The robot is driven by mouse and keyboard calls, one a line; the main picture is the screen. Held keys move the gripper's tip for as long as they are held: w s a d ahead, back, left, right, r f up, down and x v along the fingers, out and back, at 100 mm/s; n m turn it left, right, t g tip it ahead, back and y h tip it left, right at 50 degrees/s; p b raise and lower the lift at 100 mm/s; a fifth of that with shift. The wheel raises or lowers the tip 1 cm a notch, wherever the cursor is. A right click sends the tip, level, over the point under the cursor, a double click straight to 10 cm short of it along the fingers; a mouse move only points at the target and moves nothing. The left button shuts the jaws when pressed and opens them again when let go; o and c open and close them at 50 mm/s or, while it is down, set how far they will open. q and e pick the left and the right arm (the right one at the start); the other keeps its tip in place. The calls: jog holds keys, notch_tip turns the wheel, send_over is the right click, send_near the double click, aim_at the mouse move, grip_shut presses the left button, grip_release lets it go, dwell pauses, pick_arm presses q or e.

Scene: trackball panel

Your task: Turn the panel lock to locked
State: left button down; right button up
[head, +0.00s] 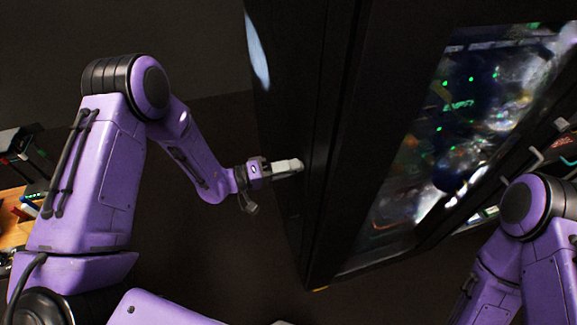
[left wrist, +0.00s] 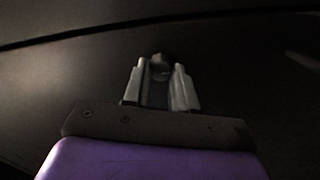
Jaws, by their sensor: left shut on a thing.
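My left gripper (head: 298,166) reaches from the left to the side face of a tall dark cabinet (head: 283,205). In the left wrist view its two grey fingers (left wrist: 160,80) are closed around a small dark knob-like piece (left wrist: 161,62) on the dark panel (left wrist: 230,60). I take this piece to be the panel lock; its markings and turn angle cannot be made out. In the head view the fingertips touch the cabinet side and hide the piece. My right arm shows at the lower right, but its gripper is not in view.
A glass-like screen (head: 470,110) with green lights fills the cabinet front at the right. A wooden surface with small coloured items (head: 30,205) is at the far left. Dark open floor lies between my left arm and the cabinet.

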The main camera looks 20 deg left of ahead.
pick_arm(q)
jog(key=shift+n, duration=0.3)
dwell(0.4)
jog(key=c, duration=0.9)
grip_release()
jog(key=b+v, duration=0.2)
jog(key=v, duration=0.8)
jog(key=shift+a, duration=0.25)
jog(key=shift+s, duration=0.15)
